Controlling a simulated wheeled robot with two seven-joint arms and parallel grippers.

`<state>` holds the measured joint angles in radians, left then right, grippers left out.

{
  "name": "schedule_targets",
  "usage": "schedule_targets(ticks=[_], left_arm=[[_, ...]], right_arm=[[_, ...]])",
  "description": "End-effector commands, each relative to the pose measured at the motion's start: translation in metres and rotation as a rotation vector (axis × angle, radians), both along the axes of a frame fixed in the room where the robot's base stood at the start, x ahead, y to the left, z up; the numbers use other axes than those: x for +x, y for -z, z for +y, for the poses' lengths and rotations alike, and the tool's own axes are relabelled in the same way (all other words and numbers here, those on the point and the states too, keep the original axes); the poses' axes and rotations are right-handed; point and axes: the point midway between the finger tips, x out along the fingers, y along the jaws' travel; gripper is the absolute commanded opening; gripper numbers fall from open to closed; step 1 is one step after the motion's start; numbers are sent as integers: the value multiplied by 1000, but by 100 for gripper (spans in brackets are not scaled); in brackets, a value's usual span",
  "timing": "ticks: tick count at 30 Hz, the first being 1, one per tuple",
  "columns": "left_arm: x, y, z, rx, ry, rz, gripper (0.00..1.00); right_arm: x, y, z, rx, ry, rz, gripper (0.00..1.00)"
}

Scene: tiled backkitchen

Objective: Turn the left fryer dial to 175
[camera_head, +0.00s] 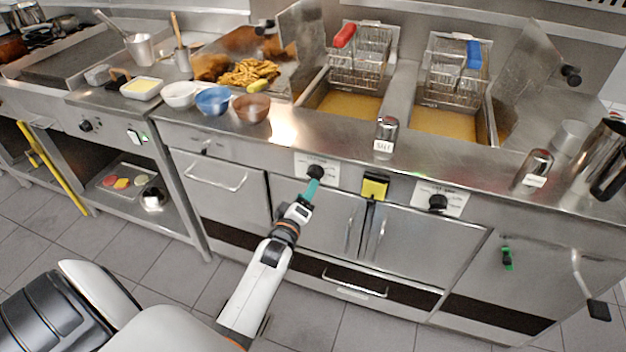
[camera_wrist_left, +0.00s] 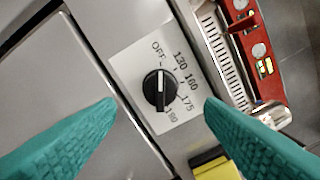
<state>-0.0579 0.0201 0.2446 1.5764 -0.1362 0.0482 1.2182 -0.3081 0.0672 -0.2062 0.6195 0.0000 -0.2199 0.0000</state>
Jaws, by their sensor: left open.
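The left fryer dial (camera_head: 316,172) is a black round knob on a white label plate on the counter front, below the red-handled basket. In the left wrist view the dial (camera_wrist_left: 159,91) has a white pointer line that points roughly at OFF. The numbers 130, 160 and 175 run down its right side. My left gripper (camera_head: 309,189) is open, with its teal fingers just in front of and below the dial. In the left wrist view the fingers stand either side of the dial, apparently not touching it. My right gripper is not in view.
A second dial (camera_head: 438,203) sits to the right, past a yellow-and-black box (camera_head: 375,186) on the front. Salt shakers and bowls stand on the counter (camera_head: 330,138) above. Cabinet doors (camera_head: 320,220) lie below the dials. The tiled floor in front is clear.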

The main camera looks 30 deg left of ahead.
Motion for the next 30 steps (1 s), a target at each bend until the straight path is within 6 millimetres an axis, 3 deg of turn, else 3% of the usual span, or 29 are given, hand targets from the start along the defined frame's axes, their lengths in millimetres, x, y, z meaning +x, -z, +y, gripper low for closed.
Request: schedule_targets(ticks=[3, 9, 22, 30], left_arm=[[25, -1, 6, 1, 0, -1, 63], [51, 0, 12, 1, 0, 2, 63], [61, 0, 15, 1, 1, 2, 63], [61, 1, 14, 1, 1, 2, 20]], right_arm=[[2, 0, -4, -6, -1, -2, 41], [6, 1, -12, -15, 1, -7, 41], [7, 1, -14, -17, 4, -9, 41], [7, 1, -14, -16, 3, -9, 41]])
